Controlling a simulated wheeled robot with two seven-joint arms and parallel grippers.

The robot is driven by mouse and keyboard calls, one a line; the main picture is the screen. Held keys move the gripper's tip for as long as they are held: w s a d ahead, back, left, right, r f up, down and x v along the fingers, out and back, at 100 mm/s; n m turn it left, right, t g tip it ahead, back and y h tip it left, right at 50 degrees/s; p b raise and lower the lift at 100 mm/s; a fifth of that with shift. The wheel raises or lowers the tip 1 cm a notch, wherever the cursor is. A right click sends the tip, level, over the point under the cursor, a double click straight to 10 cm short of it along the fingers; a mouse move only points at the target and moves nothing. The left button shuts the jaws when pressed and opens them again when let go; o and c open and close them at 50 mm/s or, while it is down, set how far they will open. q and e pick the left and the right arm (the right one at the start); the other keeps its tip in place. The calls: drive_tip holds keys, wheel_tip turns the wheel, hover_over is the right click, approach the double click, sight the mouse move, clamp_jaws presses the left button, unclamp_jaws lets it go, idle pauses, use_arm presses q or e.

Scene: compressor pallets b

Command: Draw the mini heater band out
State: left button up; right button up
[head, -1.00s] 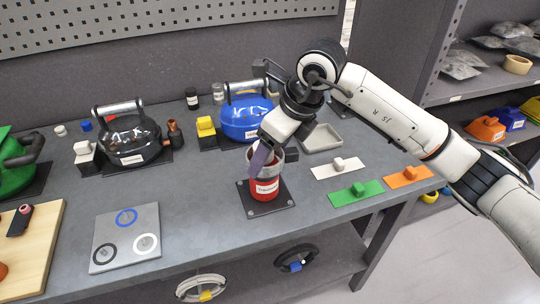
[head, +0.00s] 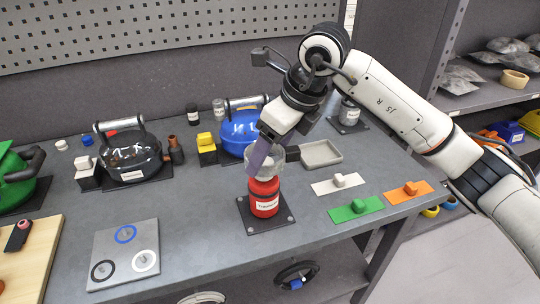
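The mini heater band (head: 271,168) is a pale grey ring, upright over the red cylinder (head: 264,200). My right gripper (head: 262,153) comes from above, with purple fingers shut on the band's left wall. The fingers partly hide the band. My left gripper is not in view.
A blue compressor (head: 238,130) stands behind and a black one (head: 132,150) at the left. A grey tray (head: 321,153) lies right of the band. White (head: 338,184), green (head: 355,208) and orange (head: 410,191) plates lie at right. A grey plate with rings (head: 125,250) lies front left.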

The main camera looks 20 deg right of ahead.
drive_tip(key=shift+r, duration=2.15)
